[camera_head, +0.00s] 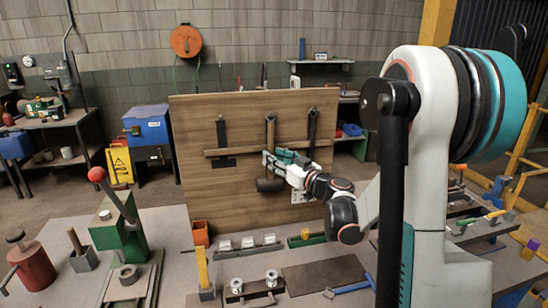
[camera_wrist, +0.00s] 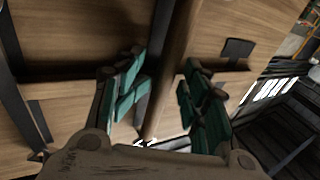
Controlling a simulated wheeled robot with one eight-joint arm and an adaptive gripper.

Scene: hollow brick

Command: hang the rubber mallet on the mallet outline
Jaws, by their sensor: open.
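The rubber mallet hangs head down at the middle of the upright wooden board; its dark head (camera_head: 270,185) is at the bottom, and its brown handle (camera_head: 270,135) runs up to a peg. A dark outline shape lies behind or beside the handle; how well they match is hard to tell. In the wrist view the handle (camera_wrist: 172,70) passes between the fingers. My gripper (camera_head: 276,160) is open at the handle, above the head, and it also shows in the wrist view (camera_wrist: 160,95) with gaps beside the handle.
The board (camera_head: 200,195) has a shelf strip (camera_head: 230,151), a bare dark T-shaped outline (camera_head: 222,140) at left and another dark tool shape (camera_head: 312,130) at right.

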